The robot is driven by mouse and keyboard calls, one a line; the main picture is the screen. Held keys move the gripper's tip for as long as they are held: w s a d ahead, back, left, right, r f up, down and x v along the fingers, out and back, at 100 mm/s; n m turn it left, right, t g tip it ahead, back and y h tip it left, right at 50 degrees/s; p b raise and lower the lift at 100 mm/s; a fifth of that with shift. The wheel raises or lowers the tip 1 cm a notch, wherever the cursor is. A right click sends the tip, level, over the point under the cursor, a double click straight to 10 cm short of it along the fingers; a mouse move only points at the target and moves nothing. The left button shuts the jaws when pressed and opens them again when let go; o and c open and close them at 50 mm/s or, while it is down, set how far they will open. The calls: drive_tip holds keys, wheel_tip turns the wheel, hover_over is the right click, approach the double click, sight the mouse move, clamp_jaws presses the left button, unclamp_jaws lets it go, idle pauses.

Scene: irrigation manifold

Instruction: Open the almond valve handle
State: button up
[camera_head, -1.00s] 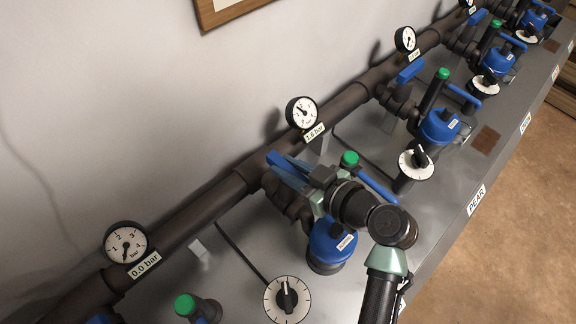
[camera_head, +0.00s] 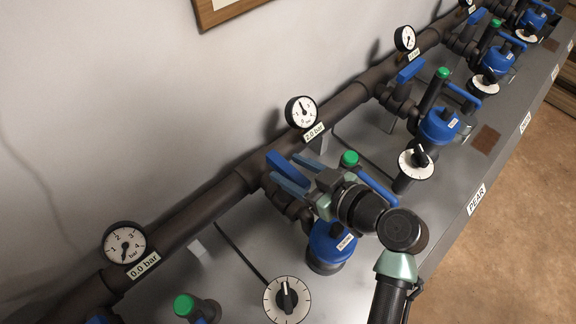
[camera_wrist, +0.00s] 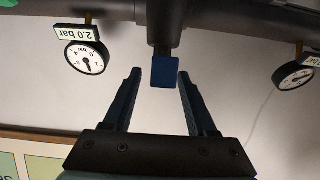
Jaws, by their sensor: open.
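The blue valve handle (camera_head: 283,162) sits on the dark pipe behind my gripper (camera_head: 292,169) in the head view. The valve body below it carries a blue filter (camera_head: 330,248) whose small label I cannot read surely. In the wrist view, the handle's blue end (camera_wrist: 164,72) shows between the two dark fingertips of my gripper (camera_wrist: 160,76), with a gap on both sides. My gripper is open and holds nothing. The gauge (camera_head: 301,112) by this valve has a tag (camera_head: 314,132) reading 2.0 bar. My wrist hides part of the valve.
A green-capped part (camera_head: 349,158) and a white dial (camera_head: 287,299) stand close to my arm. A gauge at left (camera_head: 124,243) reads 0.0 bar. More blue-handled valves line the pipe to the right, above a bench label PEAR (camera_head: 477,199).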

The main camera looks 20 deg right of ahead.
drive_tip(key=v, duration=1.1)
drive_tip(key=shift+s+b, duration=0.3)
drive_tip(key=shift+b, duration=0.1)
drive_tip(key=shift+r, duration=0.2)
wheel_tip(320, 180, up, 6)
drive_tip(key=p, duration=0.6)
drive_tip(key=shift+f, duration=0.1)
